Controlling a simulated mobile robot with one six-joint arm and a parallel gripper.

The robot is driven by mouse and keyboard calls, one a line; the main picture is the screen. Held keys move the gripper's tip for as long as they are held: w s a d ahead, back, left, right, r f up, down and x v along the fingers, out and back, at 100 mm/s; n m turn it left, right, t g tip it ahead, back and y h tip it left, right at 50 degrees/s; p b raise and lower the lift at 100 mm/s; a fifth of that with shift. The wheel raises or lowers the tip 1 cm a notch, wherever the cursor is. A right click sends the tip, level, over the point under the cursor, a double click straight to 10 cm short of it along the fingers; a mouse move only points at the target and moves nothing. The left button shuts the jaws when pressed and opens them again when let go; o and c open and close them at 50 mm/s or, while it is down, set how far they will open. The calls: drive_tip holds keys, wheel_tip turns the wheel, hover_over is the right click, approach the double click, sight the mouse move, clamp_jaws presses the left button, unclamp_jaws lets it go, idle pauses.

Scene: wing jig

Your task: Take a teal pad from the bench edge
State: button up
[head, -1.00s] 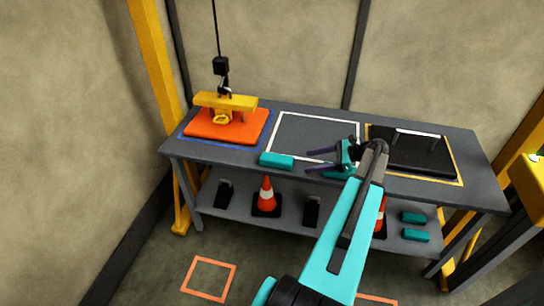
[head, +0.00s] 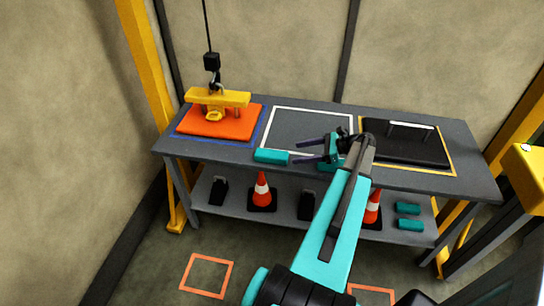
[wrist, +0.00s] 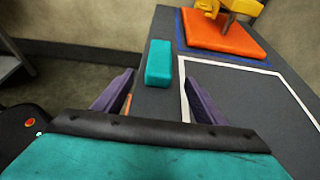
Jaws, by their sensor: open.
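A teal pad (head: 271,156) lies on the front edge of the grey bench (head: 183,151), left of my gripper. It also shows in the wrist view (wrist: 159,63), ahead of my fingers and roughly between their lines. My gripper (head: 297,152) is open and empty, its two purple fingers pointing left toward the pad. In the wrist view my gripper (wrist: 158,96) has its fingers wide apart, with the pad just beyond the tips. The pad appears untouched.
An orange plate (head: 215,128) with a yellow hoist fixture (head: 218,97) sits at the bench's left. A white-outlined area (head: 300,125) is bare. A black plate (head: 405,145) lies at the right. Cones (head: 262,190) and other teal pads (head: 408,208) are on the lower shelf.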

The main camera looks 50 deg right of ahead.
sight(283, 155)
drive_tip(key=shift+p+x, duration=0.45)
drive_tip(key=shift+x, duration=2.15)
drive_tip(key=shift+w+a+f+p, duration=0.15)
drive_tip(key=shift+w+a+p, duration=0.25)
drive_tip(key=shift+w, duration=0.1)
drive_tip(key=shift+p+x, duration=0.7)
drive_tip(key=shift+x, duration=1.25)
drive_tip(key=c, duration=1.1)
